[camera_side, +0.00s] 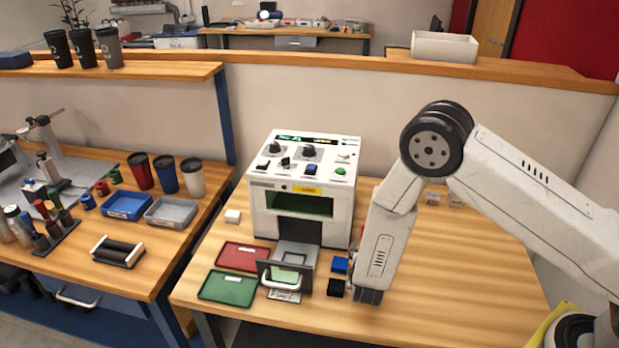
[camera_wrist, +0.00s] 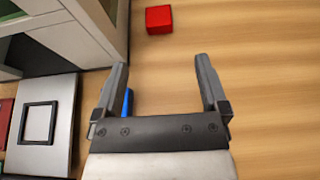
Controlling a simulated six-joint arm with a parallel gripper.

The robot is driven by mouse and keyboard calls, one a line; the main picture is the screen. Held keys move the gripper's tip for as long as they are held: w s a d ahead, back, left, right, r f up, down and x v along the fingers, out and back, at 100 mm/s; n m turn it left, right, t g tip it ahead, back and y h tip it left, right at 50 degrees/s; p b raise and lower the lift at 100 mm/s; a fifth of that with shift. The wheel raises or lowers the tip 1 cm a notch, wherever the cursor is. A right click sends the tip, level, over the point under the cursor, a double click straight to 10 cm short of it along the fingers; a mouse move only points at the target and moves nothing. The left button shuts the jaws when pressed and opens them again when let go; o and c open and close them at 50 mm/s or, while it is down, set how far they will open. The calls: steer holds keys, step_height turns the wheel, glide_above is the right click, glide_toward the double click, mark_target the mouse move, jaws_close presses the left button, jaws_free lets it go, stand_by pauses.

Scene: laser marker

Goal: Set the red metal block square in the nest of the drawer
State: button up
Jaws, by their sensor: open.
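The red metal block (camera_wrist: 158,19) lies on the wooden table at the top of the wrist view, ahead of my fingertips and apart from them. The drawer (camera_side: 297,251) stands pulled out from the front of the white laser marker (camera_side: 303,189). In the wrist view the drawer's plate (camera_wrist: 62,140) is at the left, and its nest, a dark square frame (camera_wrist: 25,123), looks empty.
A blue block (camera_side: 340,265) and a black block (camera_side: 336,287) lie right of the drawer; the blue one is partly hidden by my left finger in the wrist view. A red tray (camera_side: 243,257) and green tray (camera_side: 227,286) lie left. The table's right side is largely clear.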

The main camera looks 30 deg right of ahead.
steer(key=s+d+r+m+g, duration=0.65)
steer(key=s+m+g, duration=0.3)
steer(key=m, duration=0.25)
steer(key=s+a+r+m+t+y, duration=0.2)
steer(key=s+a+r+m+y, duration=0.3)
steer(key=r+m+y, duration=0.4)
steer(key=s+m, duration=0.1)
steer(key=m, duration=0.4)
steer(key=shift+s+r+m+t, duration=0.2)
steer(key=shift+r+m+t, duration=0.15)
steer(key=shift+r+m, duration=0.05)
steer(key=shift+o, duration=0.5)
steer(key=shift+a, duration=0.1)
